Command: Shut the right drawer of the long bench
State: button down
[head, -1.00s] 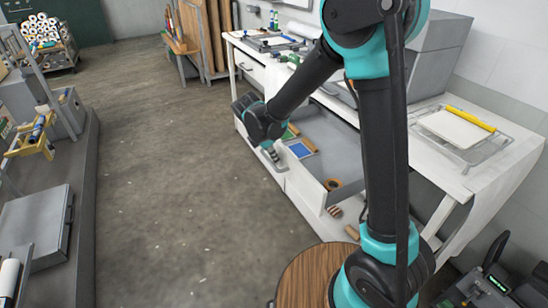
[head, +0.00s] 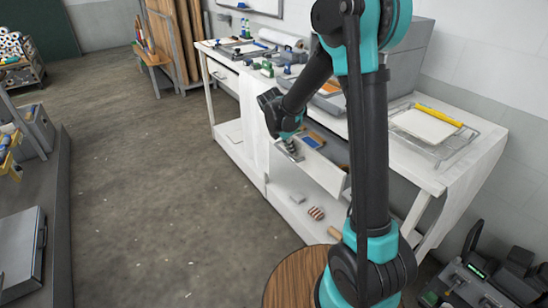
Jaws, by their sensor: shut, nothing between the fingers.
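The long white bench (head: 433,177) runs along the wall on the right. Its right drawer (head: 322,172) stands partly open, its pale front sticking out from under the bench top. A blue piece and a brown piece show inside it, and the rest of its inside is hidden by my arm and the bench top. My gripper (head: 292,151) is shut and empty at the drawer front, near its left part. It looks to be against the front, but I cannot tell for certain that they touch.
The left drawer (head: 223,76) looks shut. A striped roll (head: 316,213) and a small grey block (head: 297,198) lie on the bench's lower shelf. A wire rack with a white board (head: 425,127) stands on top. The floor left of the bench is clear.

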jog(key=w+d, duration=0.2)
jog(key=d, duration=0.1)
jog(key=w+d, duration=0.2)
jog(key=d, duration=0.2)
jog(key=w+d, duration=0.3)
jog(key=shift+d, duration=0.2)
jog(key=shift+r, duration=0.1)
jog(key=v, duration=0.9)
jog(key=s+d+f+m+t+y, duration=0.1)
jog(key=s+d+f+m, duration=0.2)
jog(key=s+m, duration=0.9)
jog(key=s+d+f+m+y, duration=0.2)
jog(key=s+f+m, duration=0.3)
jog(key=s+m, duration=0.7)
jog(key=s+d, duration=0.1)
jog(key=s, duration=0.7)
jog(key=shift+s+m+t+y, duration=0.2)
jog(key=shift+m+t+y, duration=0.1)
jog(key=shift+m+t, duration=0.1)
jog(key=shift+f, duration=0.1)
